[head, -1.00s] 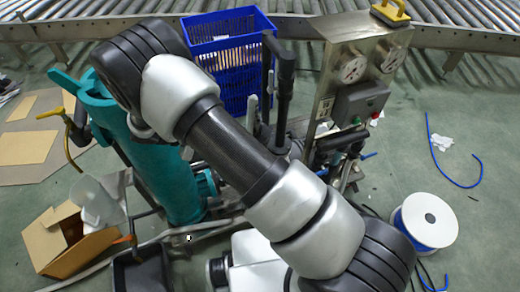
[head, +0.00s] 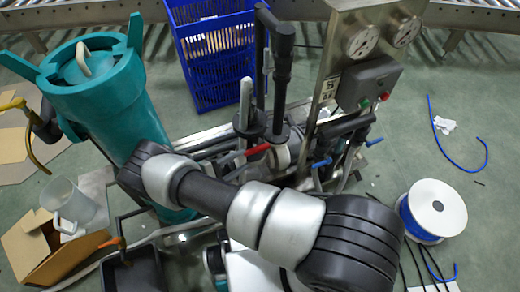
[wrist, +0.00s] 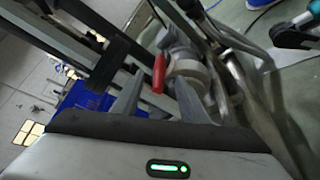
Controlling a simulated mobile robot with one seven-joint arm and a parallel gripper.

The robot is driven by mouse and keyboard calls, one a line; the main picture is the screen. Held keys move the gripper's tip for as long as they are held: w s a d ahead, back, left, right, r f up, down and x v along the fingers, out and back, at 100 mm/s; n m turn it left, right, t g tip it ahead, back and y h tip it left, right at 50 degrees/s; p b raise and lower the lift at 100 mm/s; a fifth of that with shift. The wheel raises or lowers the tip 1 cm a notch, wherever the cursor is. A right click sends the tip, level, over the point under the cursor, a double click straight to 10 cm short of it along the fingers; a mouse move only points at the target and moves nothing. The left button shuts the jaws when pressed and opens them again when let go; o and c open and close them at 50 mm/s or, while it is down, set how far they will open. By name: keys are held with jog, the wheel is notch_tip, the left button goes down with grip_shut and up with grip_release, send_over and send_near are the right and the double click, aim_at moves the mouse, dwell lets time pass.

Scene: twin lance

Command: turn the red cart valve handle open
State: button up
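The red valve handle (head: 257,150) shows in the head view as a short red lever beside a pale round valve body (head: 278,157), low on the cart between the black posts and my arm. In the wrist view the red handle (wrist: 158,73) stands roughly upright in the picture, with the grey valve body (wrist: 188,70) to its right. My gripper (wrist: 160,82) is open, and the handle appears between its two fingers. I see no contact, and the depth between fingers and handle is hard to tell. My arm hides the gripper in the head view.
A teal cylinder (head: 125,115) stands left of the valve. Black posts (head: 281,85) rise just behind it, and a gauge panel (head: 375,45) stands to the right. Blue handles (head: 320,163) sit close by. A blue crate (head: 215,55) is behind; a white spool (head: 436,208) lies right.

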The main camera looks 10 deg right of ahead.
aim_at(257, 151)
jog(key=b+x, duration=0.1)
jog(key=x, duration=0.9)
jog(key=shift+w+d+f, duration=0.15)
